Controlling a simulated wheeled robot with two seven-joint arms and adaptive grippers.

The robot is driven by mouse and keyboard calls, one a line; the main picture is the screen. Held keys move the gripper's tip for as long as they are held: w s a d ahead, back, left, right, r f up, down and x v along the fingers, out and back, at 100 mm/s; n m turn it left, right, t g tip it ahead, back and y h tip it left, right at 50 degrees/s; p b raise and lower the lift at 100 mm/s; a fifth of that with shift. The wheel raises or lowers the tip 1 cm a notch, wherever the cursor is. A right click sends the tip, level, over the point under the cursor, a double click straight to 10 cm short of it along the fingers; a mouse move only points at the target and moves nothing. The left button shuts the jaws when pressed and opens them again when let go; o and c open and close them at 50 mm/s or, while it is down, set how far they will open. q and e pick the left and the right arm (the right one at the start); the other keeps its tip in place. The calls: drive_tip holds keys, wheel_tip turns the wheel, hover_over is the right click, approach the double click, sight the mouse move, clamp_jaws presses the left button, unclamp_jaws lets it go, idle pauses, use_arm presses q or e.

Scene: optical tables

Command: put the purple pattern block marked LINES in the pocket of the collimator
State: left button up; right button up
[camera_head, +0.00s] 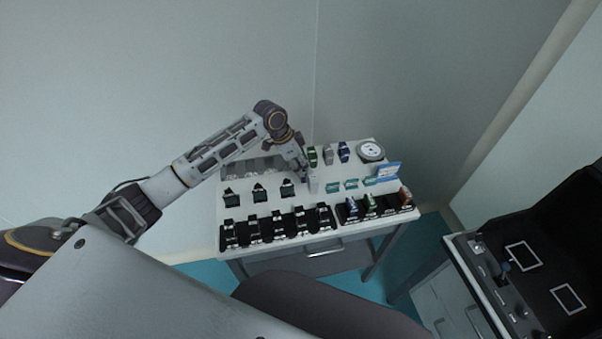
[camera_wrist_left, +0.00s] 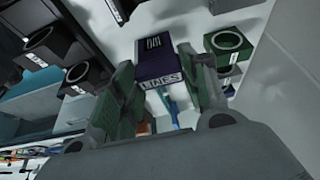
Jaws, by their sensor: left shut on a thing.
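The purple pattern block marked LINES (camera_wrist_left: 158,68) is held in my left gripper (camera_wrist_left: 157,60), between its two greenish finger pads in the left wrist view. The word LINES faces the camera, and a striped pattern shows on the block's far end. In the head view my left gripper (camera_head: 305,181) is over the middle of the white table, and the block is too small there to make out. I cannot tell which fixture is the collimator, and its pocket is not clearly seen. My right gripper is not in view.
The white table (camera_head: 240,179) has a row of black fixtures (camera_head: 277,227) at its front edge and dark holders (camera_head: 259,192) behind them. A round dial (camera_head: 370,151) and a blue sign (camera_head: 389,171) stand at right.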

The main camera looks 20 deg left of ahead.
use_arm(q)
drive_tip(key=shift+f, duration=2.4)
drive_tip(key=shift+f, duration=0.1)
drive_tip(key=o, duration=1.1)
drive_tip(key=shift+c, duration=0.2)
drive_tip(key=v, duration=1.2)
drive_tip(key=shift+o, duration=0.4)
